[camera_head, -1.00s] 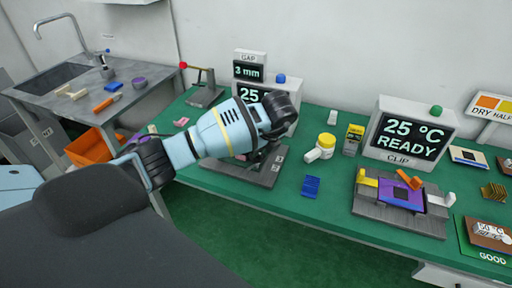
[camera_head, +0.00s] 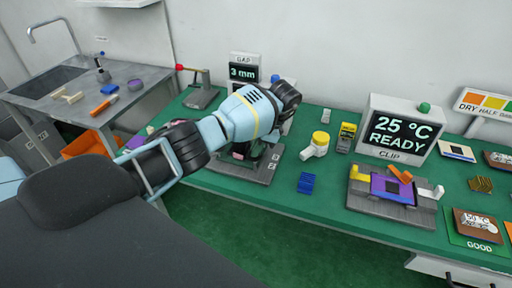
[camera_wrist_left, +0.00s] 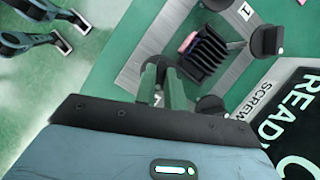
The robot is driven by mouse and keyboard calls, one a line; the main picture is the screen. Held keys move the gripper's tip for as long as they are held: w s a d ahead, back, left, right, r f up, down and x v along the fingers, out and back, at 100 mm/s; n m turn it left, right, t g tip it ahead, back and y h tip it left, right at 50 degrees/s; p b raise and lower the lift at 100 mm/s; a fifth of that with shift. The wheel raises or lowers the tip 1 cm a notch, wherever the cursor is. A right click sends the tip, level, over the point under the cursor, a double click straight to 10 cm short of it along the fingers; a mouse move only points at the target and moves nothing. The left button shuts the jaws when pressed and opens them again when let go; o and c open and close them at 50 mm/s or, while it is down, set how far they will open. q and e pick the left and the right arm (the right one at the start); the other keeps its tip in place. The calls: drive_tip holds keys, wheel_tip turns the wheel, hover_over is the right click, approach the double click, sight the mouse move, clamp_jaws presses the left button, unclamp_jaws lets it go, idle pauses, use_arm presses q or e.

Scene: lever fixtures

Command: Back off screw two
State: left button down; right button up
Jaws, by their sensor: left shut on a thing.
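The screw fixture is a grey plate (camera_head: 258,172) on the green bench, largely covered by my left arm in the head view. In the left wrist view it holds a black finned block (camera_wrist_left: 205,52) with dark screw knobs around it, such as one at the right (camera_wrist_left: 265,40) and one below (camera_wrist_left: 211,105). A "1" label shows near the top. No "2" label is readable. My left gripper (camera_wrist_left: 160,85) is shut at the block's left corner, on what looks like a screw; its head is hidden between the fingers.
The READY display (camera_head: 397,131) and the clip fixture (camera_head: 359,197) stand to the right. A white bottle with a yellow cap (camera_head: 316,146) and a blue finned block (camera_head: 306,183) lie between. A red-tipped lever (camera_head: 202,92) stands behind left. The sink counter (camera_head: 62,92) is farther left.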

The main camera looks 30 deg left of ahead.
use_arm(q)
drive_tip(key=shift+a+n+g+h, duration=0.1)
drive_tip(key=shift+n+g+h, duration=0.45)
drive_tip(key=shift+n, duration=1.55)
use_arm(e)
drive_tip(key=shift+s+f, duration=0.15)
drive_tip(key=shift+f, duration=0.05)
drive_tip(key=shift+a, duration=0.1)
use_arm(q)
drive_tip(key=c, duration=1.5)
unclamp_jaws()
drive_tip(key=shift+w, duration=0.1)
